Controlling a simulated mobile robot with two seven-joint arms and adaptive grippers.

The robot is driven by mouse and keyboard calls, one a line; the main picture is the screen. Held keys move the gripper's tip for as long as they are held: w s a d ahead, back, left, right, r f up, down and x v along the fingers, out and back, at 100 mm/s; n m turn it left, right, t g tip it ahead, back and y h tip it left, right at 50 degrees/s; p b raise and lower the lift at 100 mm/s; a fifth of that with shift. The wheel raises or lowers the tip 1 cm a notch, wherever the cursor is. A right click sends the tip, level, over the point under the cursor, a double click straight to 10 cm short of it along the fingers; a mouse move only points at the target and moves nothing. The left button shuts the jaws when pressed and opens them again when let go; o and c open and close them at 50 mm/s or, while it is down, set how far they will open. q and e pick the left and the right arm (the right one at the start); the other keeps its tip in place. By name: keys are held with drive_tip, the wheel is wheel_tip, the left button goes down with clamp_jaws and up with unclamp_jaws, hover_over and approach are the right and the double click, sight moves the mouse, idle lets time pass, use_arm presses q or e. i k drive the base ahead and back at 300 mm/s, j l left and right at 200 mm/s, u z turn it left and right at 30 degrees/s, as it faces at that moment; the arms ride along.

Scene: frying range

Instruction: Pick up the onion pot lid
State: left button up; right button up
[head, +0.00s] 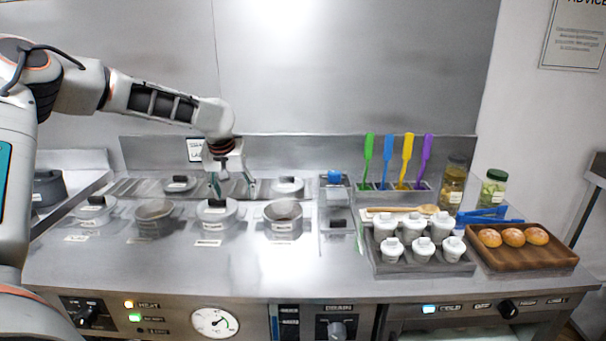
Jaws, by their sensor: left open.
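Several steel pots with small labels sit in the range top, and the label text is too small to read, so I cannot tell which is the onion pot. A lidded pot (217,219) stands in the front row, with a dark knob on its pale lid (207,206). My left gripper (232,192) is open, fingers pointing down, over the back part of this lid. I cannot tell whether the fingers touch it. Other lidded pots are at front left (95,210), back left (180,185) and back right (288,187). My right gripper is out of view.
Open pots (154,215) (283,219) stand on either side. To the right are a tray of white lidded jars (420,268), a wooden tray of buns (510,262), coloured spatulas (405,160) and two glass jars (453,185). The front counter strip is clear.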

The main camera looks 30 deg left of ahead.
sight(298, 183)
drive_tip(key=i, duration=0.9)
